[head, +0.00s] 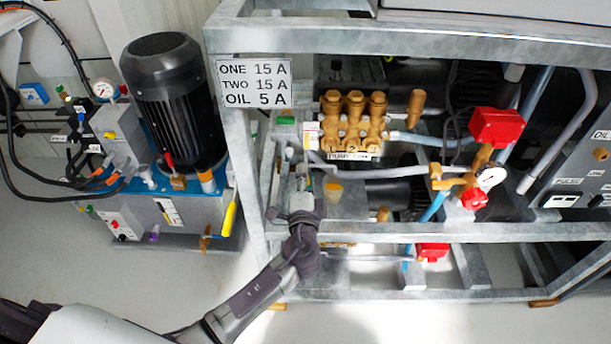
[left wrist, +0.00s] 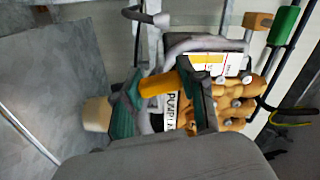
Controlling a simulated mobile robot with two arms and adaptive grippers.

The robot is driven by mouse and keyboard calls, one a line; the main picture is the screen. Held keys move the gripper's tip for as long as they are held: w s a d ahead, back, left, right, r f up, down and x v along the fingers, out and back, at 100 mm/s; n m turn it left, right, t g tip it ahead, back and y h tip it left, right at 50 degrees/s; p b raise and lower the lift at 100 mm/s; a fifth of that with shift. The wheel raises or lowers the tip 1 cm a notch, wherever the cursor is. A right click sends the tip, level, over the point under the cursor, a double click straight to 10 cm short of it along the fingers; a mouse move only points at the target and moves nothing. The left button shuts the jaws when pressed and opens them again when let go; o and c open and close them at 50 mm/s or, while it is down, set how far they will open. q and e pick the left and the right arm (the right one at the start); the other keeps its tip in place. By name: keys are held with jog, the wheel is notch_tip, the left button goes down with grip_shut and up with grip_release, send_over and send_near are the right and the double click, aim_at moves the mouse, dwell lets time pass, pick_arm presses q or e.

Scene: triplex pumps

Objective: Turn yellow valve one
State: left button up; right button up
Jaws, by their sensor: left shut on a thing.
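The yellow valve handle (left wrist: 160,84) shows in the left wrist view as a short yellow cylinder between the two fingers of my left gripper (left wrist: 160,100). The dark and teal fingers stand on either side of it, and the gripper is shut on it. In the head view my left gripper (head: 303,180) reaches inside the metal frame, just left of and below the brass pump head (head: 353,122). There the gripper hides the handle. The pump label (left wrist: 172,110) lies right behind the fingers in the wrist view. My right gripper is not in view.
Metal frame bars (head: 255,170) stand close around my left arm. A grey hose (head: 375,172) runs right of the gripper. A red box (head: 496,127) and a gauge (head: 491,177) sit further right. A black motor (head: 170,95) stands outside the frame at left.

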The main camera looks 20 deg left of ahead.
pick_arm(q)
jog(key=shift+m+p, duration=0.4)
jog(key=shift+m, duration=1.2)
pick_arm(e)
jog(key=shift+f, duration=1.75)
pick_arm(q)
jog(key=o, duration=1.2)
jog(key=shift+c, duration=0.2)
jog(key=v, duration=1.2)
